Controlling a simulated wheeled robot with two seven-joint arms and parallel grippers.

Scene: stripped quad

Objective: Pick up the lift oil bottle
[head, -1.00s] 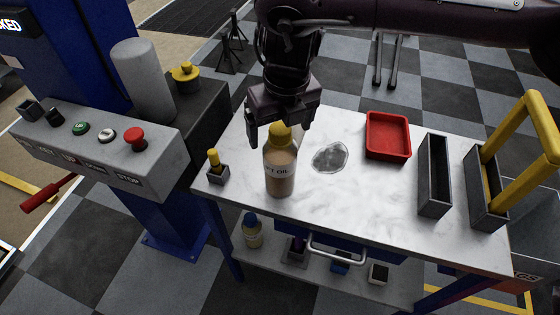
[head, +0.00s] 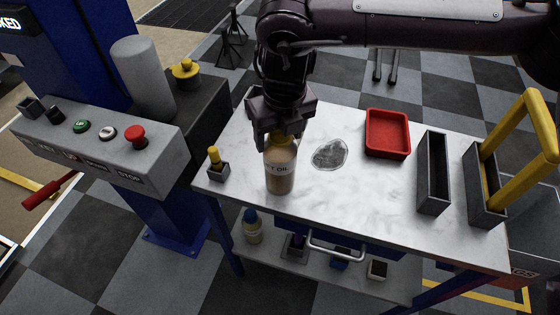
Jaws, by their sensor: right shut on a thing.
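I cannot tell whether the base has left the bench top. My left gripper is not in view.
Right of the bottle are a grey puddle-like patch (head: 329,154), a red tray (head: 387,132) and two dark troughs. A small holder with a yellow-topped item (head: 217,168) stands close on the left. A control box (head: 110,150) with buttons is further left. A lower shelf holds another bottle (head: 252,228).

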